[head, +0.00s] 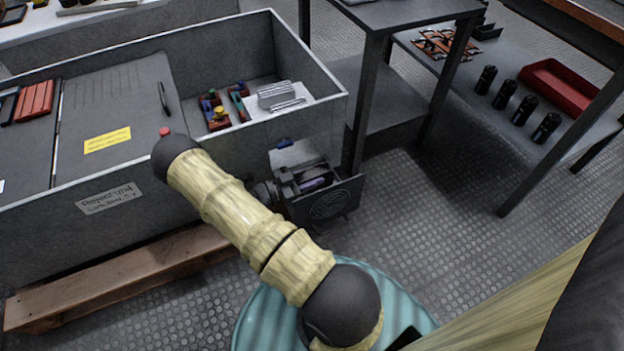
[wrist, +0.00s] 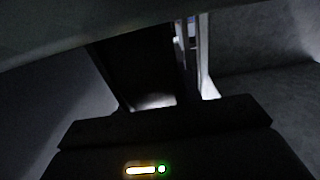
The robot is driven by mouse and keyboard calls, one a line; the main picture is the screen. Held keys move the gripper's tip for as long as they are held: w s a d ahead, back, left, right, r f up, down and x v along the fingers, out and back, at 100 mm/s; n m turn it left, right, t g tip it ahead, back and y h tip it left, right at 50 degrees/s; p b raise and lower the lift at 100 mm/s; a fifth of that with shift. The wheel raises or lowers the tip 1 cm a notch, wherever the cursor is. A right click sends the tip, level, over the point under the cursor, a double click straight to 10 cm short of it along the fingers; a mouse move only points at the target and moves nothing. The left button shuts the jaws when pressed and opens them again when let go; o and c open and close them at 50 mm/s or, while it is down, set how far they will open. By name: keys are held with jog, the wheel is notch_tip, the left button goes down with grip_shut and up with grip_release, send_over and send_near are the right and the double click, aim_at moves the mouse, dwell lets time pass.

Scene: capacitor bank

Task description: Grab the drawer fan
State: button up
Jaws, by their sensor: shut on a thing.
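The drawer fan (head: 331,204) is a dark box with a round grille on its front. It sits low at the right end of the grey cabinet, beside a table leg. My arm bends over from the cabinet side, and its dark wrist reaches the box from the left. My gripper (head: 296,181) is at the box's upper left and is shut on it; the fingertips are hard to make out against the dark parts. The wrist view is very dark and close up, with dark panels, a pale upright strip and a small lit indicator. The exact contact is hidden there.
The open-topped grey cabinet (head: 110,193) fills the left, with small components inside. A dark metal table (head: 372,95) stands just right of the box. A wooden beam (head: 120,280) lies on the floor. The patterned floor at right (head: 430,220) is clear.

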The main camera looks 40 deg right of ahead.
notch_tip(320, 180, up, 18)
jog(key=p, duration=1)
